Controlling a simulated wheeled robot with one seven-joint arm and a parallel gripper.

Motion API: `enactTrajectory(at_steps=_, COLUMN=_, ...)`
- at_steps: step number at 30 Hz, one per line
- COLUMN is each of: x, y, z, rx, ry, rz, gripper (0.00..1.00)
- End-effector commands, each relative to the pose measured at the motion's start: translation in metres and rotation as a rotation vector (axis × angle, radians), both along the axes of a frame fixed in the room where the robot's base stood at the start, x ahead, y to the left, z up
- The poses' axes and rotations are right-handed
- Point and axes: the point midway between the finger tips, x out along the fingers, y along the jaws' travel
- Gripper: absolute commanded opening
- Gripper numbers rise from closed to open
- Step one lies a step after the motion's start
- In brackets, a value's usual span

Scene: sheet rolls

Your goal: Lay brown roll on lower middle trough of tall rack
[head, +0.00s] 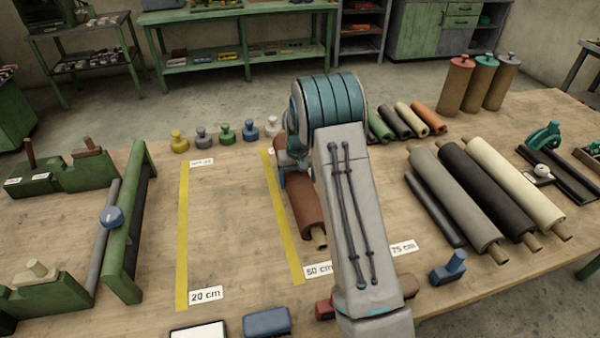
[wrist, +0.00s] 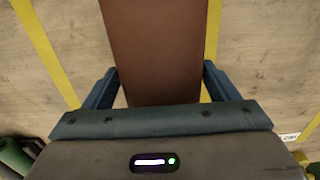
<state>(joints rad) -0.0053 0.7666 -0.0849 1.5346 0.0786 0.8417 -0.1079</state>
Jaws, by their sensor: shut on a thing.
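The brown roll (head: 308,208) is at the middle of the workbench, partly hidden behind my arm, with a pale core end showing at its near end. In the wrist view the brown roll (wrist: 155,50) runs up between the two blue fingers of my gripper (wrist: 158,88), which is shut on it. In the head view my arm hides most of the gripper. I cannot tell whether the roll touches the bench or is slightly above it. I cannot make out a tall rack with troughs in either view.
Grey, black and cream rolls (head: 500,190) lie to the right. A green frame (head: 125,225) with a bar is at left. The bench between the yellow strips (head: 183,235) is mostly clear.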

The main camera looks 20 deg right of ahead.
Motion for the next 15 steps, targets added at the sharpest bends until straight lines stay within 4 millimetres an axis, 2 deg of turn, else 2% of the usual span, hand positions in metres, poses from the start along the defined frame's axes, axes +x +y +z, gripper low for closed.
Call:
enactTrajectory(at_steps=9, x=0.002, y=0.0, z=-0.028, rx=-0.001, ry=-0.004, rz=0.0, gripper=0.1)
enactTrajectory(at_steps=15, x=0.002, y=0.0, z=-0.029, rx=0.0, ry=-0.005, rz=0.0, gripper=0.1)
